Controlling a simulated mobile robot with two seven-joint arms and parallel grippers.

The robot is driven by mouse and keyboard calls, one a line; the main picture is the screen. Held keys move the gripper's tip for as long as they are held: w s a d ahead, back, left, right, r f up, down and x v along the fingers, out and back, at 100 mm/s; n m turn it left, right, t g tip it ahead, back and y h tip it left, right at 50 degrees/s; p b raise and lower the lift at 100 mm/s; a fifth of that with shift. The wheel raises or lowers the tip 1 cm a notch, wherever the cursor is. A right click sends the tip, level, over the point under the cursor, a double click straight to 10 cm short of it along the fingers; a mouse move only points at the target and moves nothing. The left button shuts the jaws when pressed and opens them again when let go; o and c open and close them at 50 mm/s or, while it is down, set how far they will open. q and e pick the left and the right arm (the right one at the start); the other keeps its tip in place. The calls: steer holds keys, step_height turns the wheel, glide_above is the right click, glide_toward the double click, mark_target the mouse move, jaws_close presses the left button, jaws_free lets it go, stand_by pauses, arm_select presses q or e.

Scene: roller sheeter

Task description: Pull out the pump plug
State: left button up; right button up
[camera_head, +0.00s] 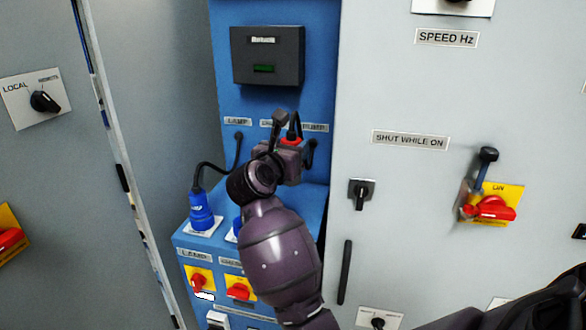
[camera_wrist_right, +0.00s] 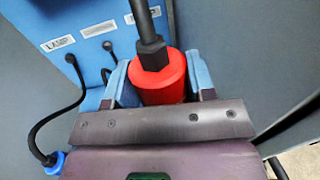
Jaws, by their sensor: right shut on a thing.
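The pump plug is red with a black cable and shows as a small red patch (camera_head: 291,141) under the PUMP label (camera_head: 314,128). It also shows large in the right wrist view (camera_wrist_right: 172,80), with its cable running up. My right gripper (camera_head: 288,150) is shut on the red plug, its two blue-grey fingers on either side of it. My gripper and forearm hide what lies below the plug, so I cannot tell whether it sits in a socket. My left gripper is not in view.
A blue lamp plug (camera_head: 201,212) stands in a socket on the blue ledge at left, its cable looping up to the panel. Another blue plug is mostly behind my arm. Red switches (camera_head: 239,290) are below. A grey cabinet door (camera_head: 420,90) with handles stands at right.

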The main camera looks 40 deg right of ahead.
steer(key=shift+r+p, duration=0.3)
steer(key=shift+r, duration=1.1)
arm_select(q)
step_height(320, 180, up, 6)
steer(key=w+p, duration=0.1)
steer(key=p, duration=0.2)
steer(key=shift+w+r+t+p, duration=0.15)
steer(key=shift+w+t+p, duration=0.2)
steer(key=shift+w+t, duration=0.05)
arm_select(e)
steer(key=shift+r, duration=2.75)
